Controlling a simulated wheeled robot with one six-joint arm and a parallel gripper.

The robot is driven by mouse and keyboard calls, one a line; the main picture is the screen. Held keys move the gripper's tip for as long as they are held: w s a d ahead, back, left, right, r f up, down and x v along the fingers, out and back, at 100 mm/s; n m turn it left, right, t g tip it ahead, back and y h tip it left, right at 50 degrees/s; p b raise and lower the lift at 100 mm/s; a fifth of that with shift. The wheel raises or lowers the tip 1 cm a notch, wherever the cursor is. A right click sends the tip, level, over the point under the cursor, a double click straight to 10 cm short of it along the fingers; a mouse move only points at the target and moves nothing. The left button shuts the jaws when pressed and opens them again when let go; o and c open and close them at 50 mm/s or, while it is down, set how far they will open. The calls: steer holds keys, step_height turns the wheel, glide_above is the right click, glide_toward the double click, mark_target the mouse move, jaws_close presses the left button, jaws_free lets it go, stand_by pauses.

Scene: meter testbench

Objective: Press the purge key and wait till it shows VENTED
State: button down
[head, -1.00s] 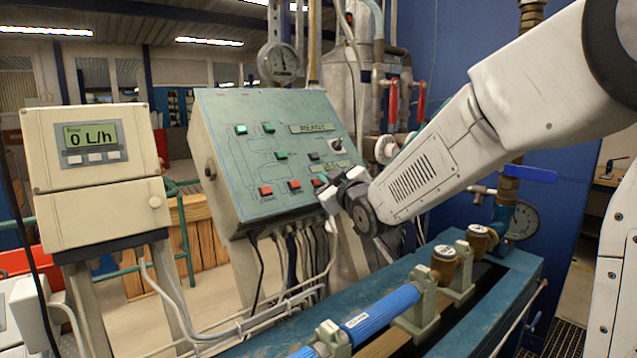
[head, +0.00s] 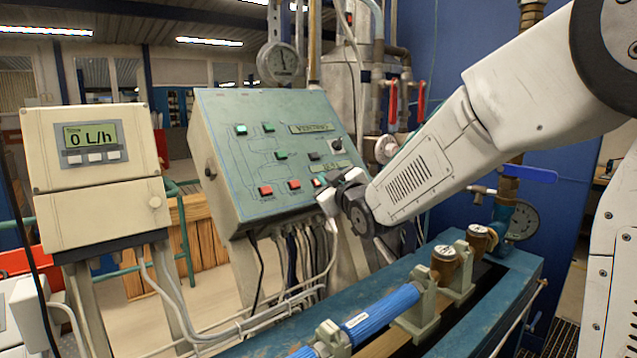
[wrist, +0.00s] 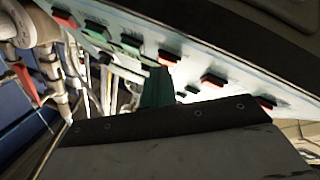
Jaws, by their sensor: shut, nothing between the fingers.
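The sloped green control panel (head: 225,150) stands in the middle of the head view. Its lower row holds red keys, with one at left (head: 265,191), one in the middle (head: 294,184) and one at right (head: 317,182). Their labels are too small to read, so I cannot tell which is the purge key. The upper display (head: 311,128) shows a word starting with "VENT"; its ending is blurred. My gripper (head: 328,194) is shut and empty, close to the right red key and seemingly apart from it. In the wrist view its green fingers (wrist: 158,88) point at the key row.
A cream meter box (head: 95,180) reading 0 L/h stands at left. A blue bench (head: 480,310) with a blue pipe (head: 380,312) and brass fittings lies in front at right. Cables hang below the panel. Pipes and red-handled valves (head: 393,100) stand behind.

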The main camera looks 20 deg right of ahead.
steer(key=shift+s+d+r, duration=0.25)
steer(key=shift+s+r, duration=0.25)
steer(key=shift+s, duration=0.05)
steer(key=shift+s+d+r, duration=0.35)
steer(key=shift+s+r, duration=0.5)
steer(key=shift+s+d+r, duration=0.35)
steer(key=shift+s+r, duration=0.45)
steer(key=shift+s, duration=0.05)
steer(key=shift+s+d+r, duration=0.2)
steer(key=shift+s+r, duration=0.25)
stand_by(1.6)
